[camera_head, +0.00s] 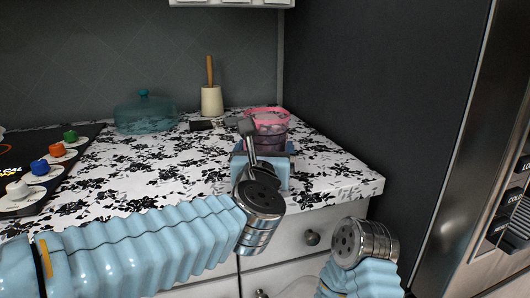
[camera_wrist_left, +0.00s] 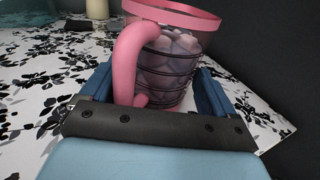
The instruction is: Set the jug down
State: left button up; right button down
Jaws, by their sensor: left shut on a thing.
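The jug (camera_head: 268,119) has a pink rim and purple see-through sides, and it is at the right end of the floral counter. In the left wrist view the jug (camera_wrist_left: 172,72) shows its pink handle (camera_wrist_left: 128,60) toward the camera. My left gripper (camera_head: 266,160) is shut on the jug, with its blue fingers on both sides of the body. The left wrist view shows the same gripper (camera_wrist_left: 150,95). The jug looks upright. Its base is hidden by the gripper, so I cannot tell whether it touches the counter. My right arm's end shows at lower right, without its fingers.
The black-and-white floral counter (camera_head: 150,180) has free room left of the jug. A teal covered dish (camera_head: 146,115) and a cream crock (camera_head: 212,101) with a wooden handle stand at the back. A cooktop with coloured knobs (camera_head: 41,167) is at left. A dark wall rises on the right.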

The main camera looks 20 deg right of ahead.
pick_arm(q)
jog(key=shift+r, duration=0.1)
jog(key=o, duration=1.1)
jog(key=shift+s, duration=0.1)
jog(key=b+v, duration=0.2)
jog(key=v, duration=1)
